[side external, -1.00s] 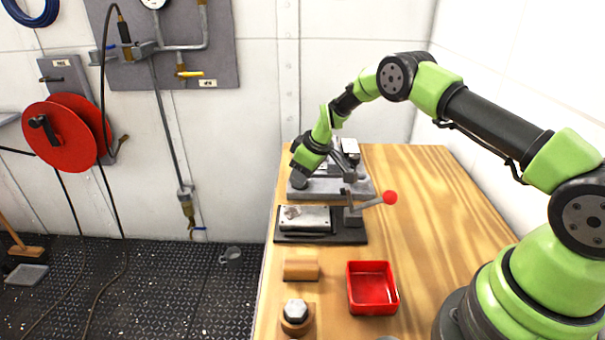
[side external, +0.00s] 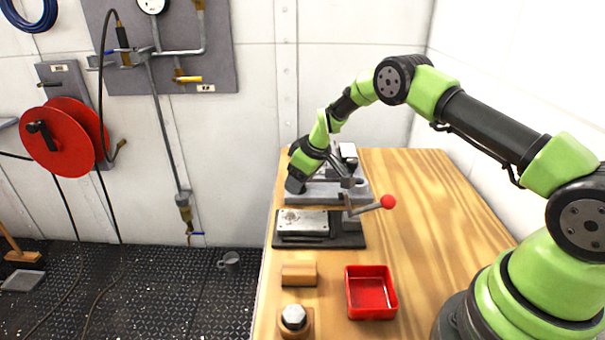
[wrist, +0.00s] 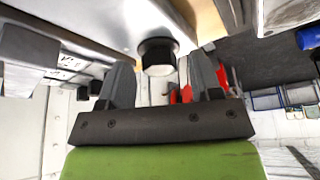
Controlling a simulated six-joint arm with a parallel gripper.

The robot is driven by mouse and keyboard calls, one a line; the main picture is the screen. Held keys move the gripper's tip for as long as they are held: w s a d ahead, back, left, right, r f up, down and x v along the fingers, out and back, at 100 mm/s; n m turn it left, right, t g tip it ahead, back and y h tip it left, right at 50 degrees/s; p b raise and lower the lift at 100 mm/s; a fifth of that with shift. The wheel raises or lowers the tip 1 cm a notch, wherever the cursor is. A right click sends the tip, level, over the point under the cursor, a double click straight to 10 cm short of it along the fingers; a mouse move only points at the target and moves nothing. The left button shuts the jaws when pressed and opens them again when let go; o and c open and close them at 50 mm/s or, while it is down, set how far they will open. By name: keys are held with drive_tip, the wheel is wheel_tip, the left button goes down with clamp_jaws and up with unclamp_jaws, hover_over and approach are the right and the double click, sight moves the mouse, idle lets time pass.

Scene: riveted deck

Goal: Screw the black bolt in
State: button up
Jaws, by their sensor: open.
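My gripper (side external: 296,182) is at the back left of the bench, low over the left end of a grey metal fixture (side external: 352,196). In the wrist view its two fingers are spread apart. A dark cylindrical part with a pale end face, apparently the black bolt (wrist: 157,53), shows between and beyond the fingertips, against a shiny metal surface (wrist: 110,22). I see a gap on both sides of it. In the side view the bolt cannot be told apart from the dark gripper end. How deep it sits is hidden.
In front of the fixture stands a black-based plate clamp (side external: 318,240) with a red-knobbed lever (side external: 388,202). The bench's right side is clear.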

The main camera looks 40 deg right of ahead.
drive_tip(key=v, duration=1)
drive_tip(key=shift+f, duration=0.1)
drive_tip(key=w+f+m, duration=0.1)
drive_tip(key=f+m, duration=0.1)
drive_tip(key=f, duration=0.1)
drive_tip(key=w+a+f+m+h, duration=0.1)
drive_tip(key=f+m, duration=0.1)
drive_tip(key=f, duration=0.1)
drive_tip(key=w+f+m+h, duration=0.1)
drive_tip(key=f+m, duration=0.1)
drive_tip(key=f, duration=0.1)
drive_tip(key=shift+w+a+f, duration=0.1)
drive_tip(key=shift+w+a, duration=0.05)
drive_tip(key=shift+w, duration=0.15)
idle(0.4)
drive_tip(key=c, duration=0.9)
